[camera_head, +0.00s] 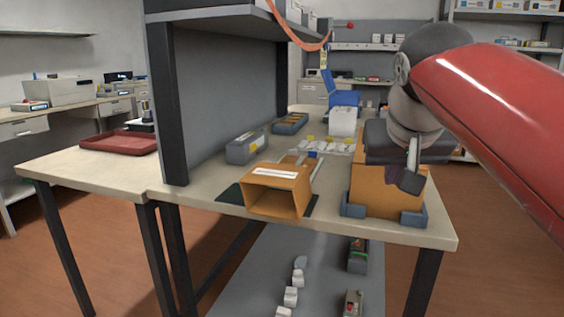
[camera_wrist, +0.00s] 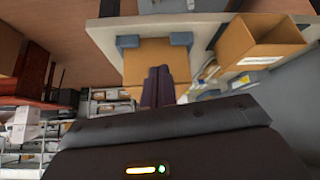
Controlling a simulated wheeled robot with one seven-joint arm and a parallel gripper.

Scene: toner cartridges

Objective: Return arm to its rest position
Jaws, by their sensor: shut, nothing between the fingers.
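My gripper (camera_head: 411,180) is shut and empty. In the head view it hangs at the end of my red arm, in front of the upper part of an orange-brown box (camera_head: 378,198) at the right front of the table. In the wrist view my closed fingers (camera_wrist: 158,72) point toward that same box (camera_wrist: 150,52). I cannot tell whether the fingers touch it. The box stands between blue-grey corner brackets (camera_head: 413,217) on the table (camera_head: 430,236). My arm is stretched out over the table's right side.
An open orange box (camera_head: 275,192) lies on a dark mat at the front, mouth toward me. A grey box (camera_head: 246,148) and a white machine (camera_head: 342,122) stand behind. A shelf frame (camera_head: 166,105) rises at the left. A red tray (camera_head: 119,142) lies on the left table.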

